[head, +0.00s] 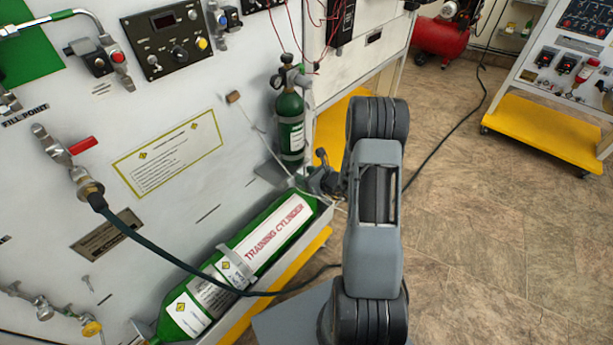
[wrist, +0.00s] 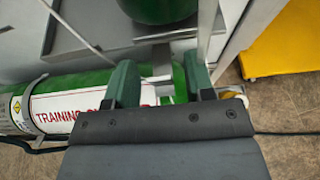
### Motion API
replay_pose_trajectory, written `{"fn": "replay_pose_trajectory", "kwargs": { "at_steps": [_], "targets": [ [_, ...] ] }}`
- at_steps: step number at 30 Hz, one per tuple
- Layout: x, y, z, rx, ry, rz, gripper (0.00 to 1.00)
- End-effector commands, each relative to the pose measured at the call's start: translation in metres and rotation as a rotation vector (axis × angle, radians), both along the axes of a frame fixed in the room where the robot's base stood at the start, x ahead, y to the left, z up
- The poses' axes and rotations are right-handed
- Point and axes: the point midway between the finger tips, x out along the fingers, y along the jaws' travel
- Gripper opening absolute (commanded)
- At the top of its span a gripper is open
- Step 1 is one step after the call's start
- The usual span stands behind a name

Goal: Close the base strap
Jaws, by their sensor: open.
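My gripper (head: 318,180) is beside and below the cylinder's foot. In the wrist view its two green fingers (wrist: 161,82) are apart, with a pale metal piece (wrist: 161,76) seen between them. The green cylinder's underside (wrist: 158,8) shows ahead; contact is unclear.
A large green training cylinder (head: 274,236) lies in a tray below, with a grey strap (head: 236,268) across it. A dark hose (head: 160,255) crosses in front. A frame post (head: 309,130) stands right of the small cylinder. Open floor (head: 480,230) lies to the right.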

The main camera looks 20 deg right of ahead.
Motion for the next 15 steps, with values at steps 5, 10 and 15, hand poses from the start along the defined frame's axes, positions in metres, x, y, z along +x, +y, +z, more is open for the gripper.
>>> {"fn": "replay_pose_trajectory", "kwargs": {
  "at_steps": [5,10,15],
  "targets": [
    [0.0003,0.0002,-0.0002,0.0,0.0,0.0,0.49],
    [0.0002,0.0002,0.0,0.0,0.0,0.0,0.38],
    [0.0002,0.0002,0.0,0.0,0.0,0.0,0.22]
  ]
}}
